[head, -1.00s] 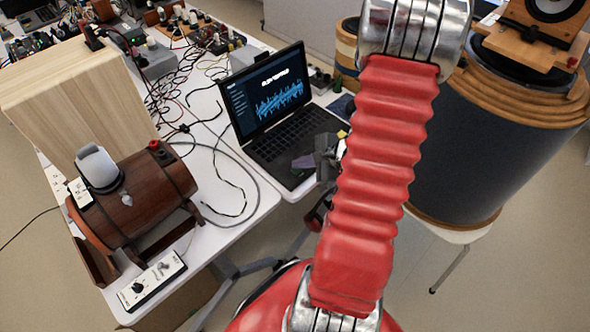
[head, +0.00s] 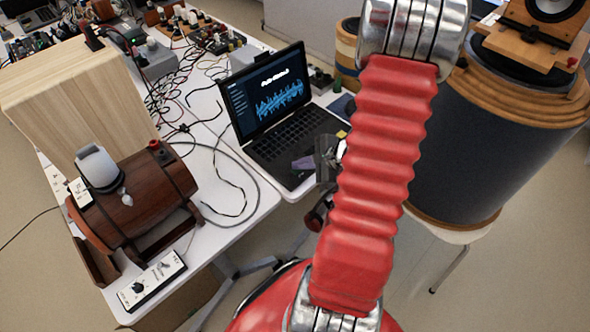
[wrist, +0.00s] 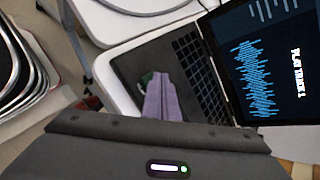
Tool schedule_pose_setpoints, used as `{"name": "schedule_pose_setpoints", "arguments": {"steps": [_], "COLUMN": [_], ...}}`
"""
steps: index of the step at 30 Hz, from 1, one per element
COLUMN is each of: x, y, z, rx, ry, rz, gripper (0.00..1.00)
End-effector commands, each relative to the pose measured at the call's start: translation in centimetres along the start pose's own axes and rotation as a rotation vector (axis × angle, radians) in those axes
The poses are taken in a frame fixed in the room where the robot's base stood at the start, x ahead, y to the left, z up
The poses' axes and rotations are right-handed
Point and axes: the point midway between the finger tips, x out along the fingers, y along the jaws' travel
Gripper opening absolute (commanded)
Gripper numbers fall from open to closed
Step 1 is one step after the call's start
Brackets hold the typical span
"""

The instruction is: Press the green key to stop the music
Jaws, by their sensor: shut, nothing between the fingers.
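An open black laptop (head: 285,125) stands on the white table; its screen shows a blue waveform and a white caption. It also shows in the wrist view (wrist: 245,75). My gripper (head: 301,163), with lilac fingers, is over the front right part of the laptop's keyboard deck. In the wrist view my fingers (wrist: 160,84) are together and empty, pointing at the deck.
A wooden barrel device (head: 140,192) and a small white control box (head: 150,283) stand at the left, near a pale wooden box (head: 75,95). Loose cables lie left of the laptop. A large drum-like body (head: 478,130) with a speaker (head: 548,8) stands right.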

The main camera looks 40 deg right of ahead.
Motion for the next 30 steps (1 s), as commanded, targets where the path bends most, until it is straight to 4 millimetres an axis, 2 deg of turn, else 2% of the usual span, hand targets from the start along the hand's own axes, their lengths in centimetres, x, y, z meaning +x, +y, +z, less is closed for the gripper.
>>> {"name": "schedule_pose_setpoints", "arguments": {"steps": [30], "x": [-1.0], "y": [-0.7], "z": [0.8], "rx": [-0.001], "ry": [0.000], "rz": [0.000], "gripper": [0.00]}}
